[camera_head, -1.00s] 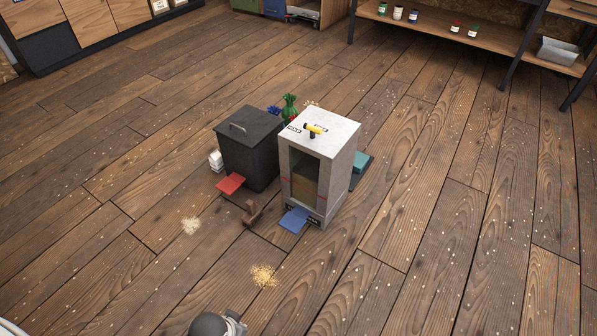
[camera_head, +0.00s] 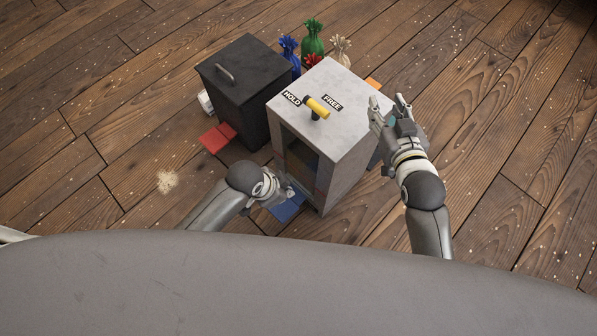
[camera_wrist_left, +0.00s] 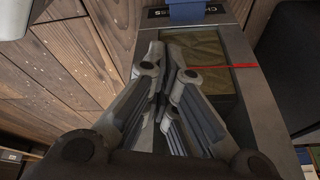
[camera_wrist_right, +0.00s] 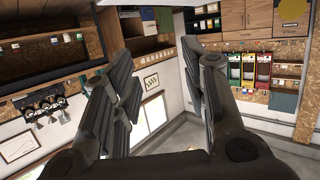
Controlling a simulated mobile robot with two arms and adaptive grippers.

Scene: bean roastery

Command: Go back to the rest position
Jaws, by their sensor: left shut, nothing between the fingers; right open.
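My right gripper (camera_head: 388,108) is open and empty, raised beside the right edge of the white cabinet's top. In the right wrist view its spread fingers (camera_wrist_right: 160,85) frame only the far shelves and walls. My left gripper (camera_head: 284,192) is low in front of the cabinet's open front, partly hidden by its own wrist in the head view. In the left wrist view its fingers (camera_wrist_left: 165,85) are closed together with nothing between them, in front of the cabinet's opening, where a brown block (camera_wrist_left: 205,70) sits behind a red line.
The white cabinet (camera_head: 352,135) has a yellow-handled lever (camera_head: 318,107) on top between HOLD and FREE labels. A black lidded bin (camera_head: 245,85) stands to its left, with tied sacks (camera_head: 312,38) behind. Floor at right is clear.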

